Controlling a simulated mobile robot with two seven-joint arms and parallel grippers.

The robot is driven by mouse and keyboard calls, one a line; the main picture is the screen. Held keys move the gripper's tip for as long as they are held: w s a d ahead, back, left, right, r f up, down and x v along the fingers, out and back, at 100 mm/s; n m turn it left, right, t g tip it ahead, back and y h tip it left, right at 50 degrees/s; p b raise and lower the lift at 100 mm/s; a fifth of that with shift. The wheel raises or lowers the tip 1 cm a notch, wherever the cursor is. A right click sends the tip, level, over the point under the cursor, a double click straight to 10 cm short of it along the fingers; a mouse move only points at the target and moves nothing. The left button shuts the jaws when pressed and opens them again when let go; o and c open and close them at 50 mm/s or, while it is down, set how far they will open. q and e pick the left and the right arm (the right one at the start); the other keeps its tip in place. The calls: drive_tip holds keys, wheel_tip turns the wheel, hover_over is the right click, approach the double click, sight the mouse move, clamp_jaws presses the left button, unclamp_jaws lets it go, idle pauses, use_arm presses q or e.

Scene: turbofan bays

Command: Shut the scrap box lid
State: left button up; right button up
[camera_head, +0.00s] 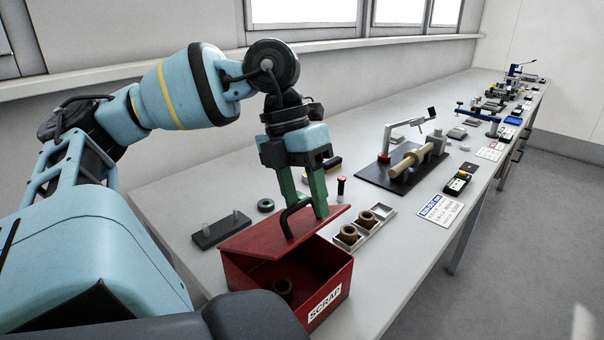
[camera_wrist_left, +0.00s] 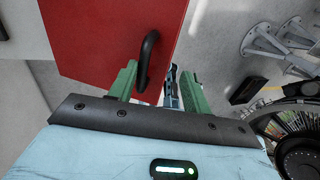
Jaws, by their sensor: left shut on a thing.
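The red scrap box (camera_head: 262,277), with a white SCRAP label on its front, stands at the near edge of the bench. Its red lid (camera_head: 258,241) is partly open, tilted above the box, and the front of the box is uncovered. The lid carries a black bar handle (camera_head: 287,222). My left gripper (camera_head: 306,212) is over the lid, its green fingers shut on the handle. In the left wrist view the handle (camera_wrist_left: 148,58) shows between the fingers (camera_wrist_left: 158,72), with the red lid (camera_wrist_left: 105,40) behind. My right gripper is not in view.
A grey tray (camera_head: 377,232) with brown bushings stands right beside the box. A dark block with pins (camera_head: 221,231) lies left of it. A black fixture (camera_head: 400,170) with a tan shaft and a printed card (camera_head: 440,209) lie farther right.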

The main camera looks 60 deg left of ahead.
use_arm(q)
wheel_tip(320, 180, up, 2)
drive_tip(key=shift+p, duration=0.3)
drive_tip(key=shift+d+r, duration=0.3)
drive_tip(key=shift+r, duration=0.4)
drive_tip(key=shift+p+v, duration=1)
drive_tip(key=shift+v, duration=1.05)
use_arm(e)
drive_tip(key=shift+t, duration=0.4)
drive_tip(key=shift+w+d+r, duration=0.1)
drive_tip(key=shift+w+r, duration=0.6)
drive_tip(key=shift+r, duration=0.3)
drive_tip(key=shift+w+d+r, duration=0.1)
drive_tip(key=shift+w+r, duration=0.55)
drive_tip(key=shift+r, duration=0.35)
use_arm(q)
drive_tip(key=shift+f, duration=0.1)
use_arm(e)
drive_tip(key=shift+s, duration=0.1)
